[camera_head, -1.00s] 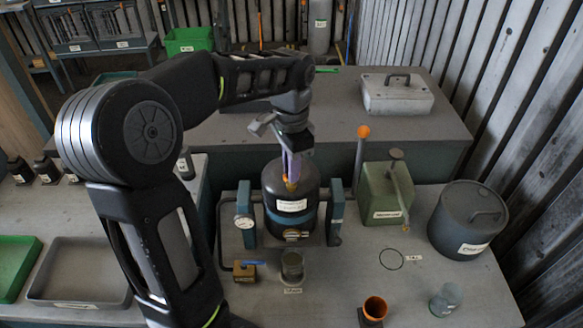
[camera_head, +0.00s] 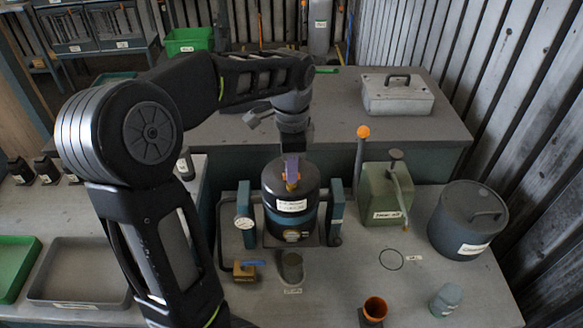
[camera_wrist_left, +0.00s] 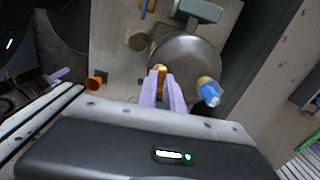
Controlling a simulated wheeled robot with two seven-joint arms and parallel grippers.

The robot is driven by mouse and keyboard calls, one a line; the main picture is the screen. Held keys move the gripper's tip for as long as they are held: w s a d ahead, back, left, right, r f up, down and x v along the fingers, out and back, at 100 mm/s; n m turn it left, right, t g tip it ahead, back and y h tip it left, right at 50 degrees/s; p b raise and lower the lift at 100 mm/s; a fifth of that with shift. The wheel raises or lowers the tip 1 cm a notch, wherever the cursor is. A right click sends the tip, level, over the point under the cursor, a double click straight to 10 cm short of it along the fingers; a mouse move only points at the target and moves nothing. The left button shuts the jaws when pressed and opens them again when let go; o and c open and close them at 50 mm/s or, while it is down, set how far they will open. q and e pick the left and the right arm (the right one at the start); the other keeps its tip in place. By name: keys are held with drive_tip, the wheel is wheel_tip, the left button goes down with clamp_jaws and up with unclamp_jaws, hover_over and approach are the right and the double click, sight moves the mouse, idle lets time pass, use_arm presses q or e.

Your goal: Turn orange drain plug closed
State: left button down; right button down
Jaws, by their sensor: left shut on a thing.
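The orange drain plug (camera_head: 292,187) shows as a small orange piece at the top of the dark tank (camera_head: 270,205). In the left wrist view the orange plug (camera_wrist_left: 161,70) sits at the rim of the round tank top (camera_wrist_left: 187,58). My left gripper (camera_head: 291,180) comes down on it from above, its purple fingers shut on the plug. The fingertips (camera_wrist_left: 161,80) partly hide the plug in the left wrist view. My right gripper is not in view.
A green box (camera_head: 385,200) with a lever and a dark lidded pot (camera_head: 467,225) stand to the right. An orange cup (camera_head: 375,308) and a small jar (camera_head: 446,298) stand near the front. A gauge (camera_head: 244,223) is left of the tank.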

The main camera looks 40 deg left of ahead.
use_arm(q)
drive_tip(key=c, duration=1.5)
unclamp_jaws()
drive_tip(key=shift+r, duration=0.1)
wheel_tip(320, 180, up, 8)
drive_tip(key=shift+f+p, duration=0.1)
drive_tip(key=shift+p, duration=0.2)
drive_tip(key=shift+f, duration=0.1)
